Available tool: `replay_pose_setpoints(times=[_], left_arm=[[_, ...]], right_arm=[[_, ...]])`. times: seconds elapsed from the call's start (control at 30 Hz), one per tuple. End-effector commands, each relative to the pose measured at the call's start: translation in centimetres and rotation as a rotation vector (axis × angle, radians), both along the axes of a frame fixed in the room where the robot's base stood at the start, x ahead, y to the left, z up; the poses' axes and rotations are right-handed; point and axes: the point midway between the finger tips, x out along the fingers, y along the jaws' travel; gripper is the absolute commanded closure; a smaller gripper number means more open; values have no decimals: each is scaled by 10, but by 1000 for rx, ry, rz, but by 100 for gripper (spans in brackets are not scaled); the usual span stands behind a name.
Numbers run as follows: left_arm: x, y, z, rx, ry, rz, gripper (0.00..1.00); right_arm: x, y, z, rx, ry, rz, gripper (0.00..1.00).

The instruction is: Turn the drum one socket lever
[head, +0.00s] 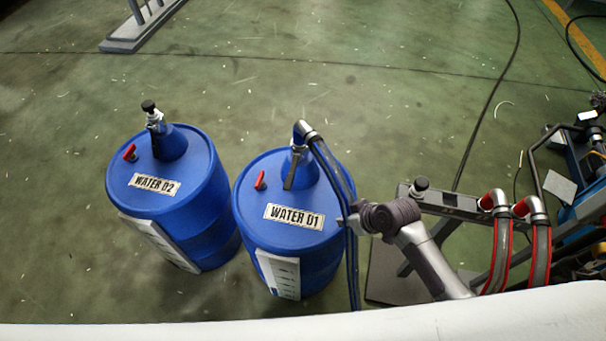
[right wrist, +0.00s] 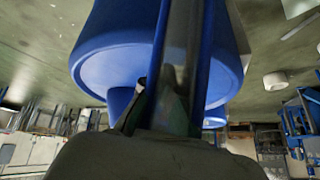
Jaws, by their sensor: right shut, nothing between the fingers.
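Drum one is the blue drum (head: 322,256) labelled WATER D1, upright at the middle of the head view. Its socket (head: 304,171) is a blue neck on top with a grey pipe elbow. A slim dark grey lever (head: 290,174) hangs down the socket's front left side. My right gripper (head: 343,221) is shut and empty at the drum's right edge, beside the hose and apart from the lever. In the right wrist view the drum (right wrist: 110,62) fills the upper middle, and the hose (right wrist: 178,60) runs close before the dark gripper. My left gripper is not in view.
The blue-sheathed hose (head: 336,178) runs from the elbow down the drum's right side. Another blue drum (head: 205,218) labelled WATER D2 stands at left. A small red handle (head: 260,180) sits on drum one. A metal frame with red-striped hoses (head: 500,250) stands at right.

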Motion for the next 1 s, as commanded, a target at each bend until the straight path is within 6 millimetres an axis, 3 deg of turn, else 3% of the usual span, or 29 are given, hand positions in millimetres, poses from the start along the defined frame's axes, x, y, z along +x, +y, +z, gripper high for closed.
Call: replay_pose_setpoints(times=[0.1, 0.3, 0.4, 0.53, 0.63, 0.73, 1.0], left_arm=[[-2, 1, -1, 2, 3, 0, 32], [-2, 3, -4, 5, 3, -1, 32], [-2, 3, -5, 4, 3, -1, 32], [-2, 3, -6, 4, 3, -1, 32], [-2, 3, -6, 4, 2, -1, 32], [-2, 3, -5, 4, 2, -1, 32], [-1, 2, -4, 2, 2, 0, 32]], right_arm=[[27, 12, 40, 27, -63, 103, 100], [56, 37, 119, 68, -174, 335, 100], [61, 47, 160, 80, -226, 465, 100], [58, 57, 197, 87, -270, 603, 100], [57, 61, 205, 90, -280, 643, 100], [58, 68, 200, 94, -279, 650, 100], [72, 103, 164, 98, -277, 645, 100]])
